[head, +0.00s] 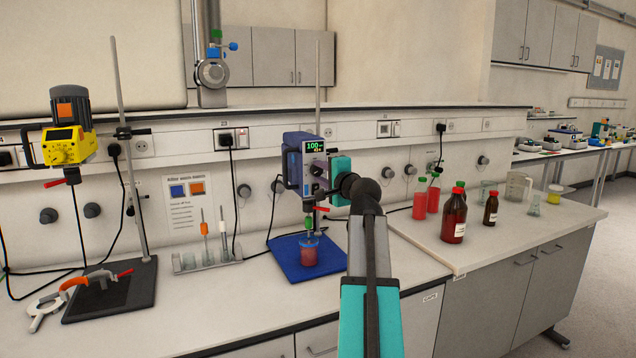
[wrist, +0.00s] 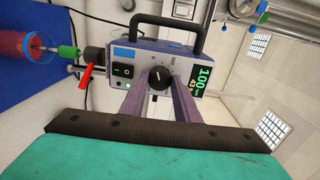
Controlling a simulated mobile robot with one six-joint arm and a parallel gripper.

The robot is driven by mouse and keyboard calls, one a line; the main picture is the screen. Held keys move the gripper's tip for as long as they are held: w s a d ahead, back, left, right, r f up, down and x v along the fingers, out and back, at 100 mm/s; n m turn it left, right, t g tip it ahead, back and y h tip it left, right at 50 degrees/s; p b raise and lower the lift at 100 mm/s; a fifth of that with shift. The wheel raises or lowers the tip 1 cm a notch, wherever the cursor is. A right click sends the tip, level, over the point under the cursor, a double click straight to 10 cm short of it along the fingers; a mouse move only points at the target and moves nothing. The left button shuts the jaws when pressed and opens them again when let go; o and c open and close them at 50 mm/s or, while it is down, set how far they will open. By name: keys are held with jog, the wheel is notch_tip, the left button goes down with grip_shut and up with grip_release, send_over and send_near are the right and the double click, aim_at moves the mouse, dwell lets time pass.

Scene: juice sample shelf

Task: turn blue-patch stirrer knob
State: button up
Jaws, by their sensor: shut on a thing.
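The blue-patch stirrer (head: 293,166) is a blue-grey box on a stand, with a display reading 100. In the wrist view its grey front fills the middle, with a blue patch (wrist: 124,52), a green-lit switch, the display (wrist: 204,81) and a round black knob (wrist: 160,78) with a white mark. My gripper (wrist: 161,88) is shut on the knob, one finger on each side of it. In the head view my arm reaches the stirrer's front from the right, and its wrist hides the knob.
A beaker of red liquid (head: 309,253) stands on a blue base plate (head: 290,263) below the stirrer. A yellow stirrer (head: 65,143) with an orange patch is at left. Red bottles (head: 454,218) stand at right. A tube rack (head: 207,261) is left of the base.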

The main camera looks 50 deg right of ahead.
jog(key=shift+w+r+n+b, duration=0.1)
jog(key=shift+r+n+b, duration=0.1)
jog(key=shift+n+b, duration=0.5)
jog(key=o, duration=1.1)
jog(key=shift+w+f, duration=0.1)
jog(key=shift+c, duration=0.2)
jog(key=shift+f, duration=0.1)
jog(key=shift+v, duration=0.85)
jog(key=b+v, duration=0.1)
jog(key=v, duration=1.1)
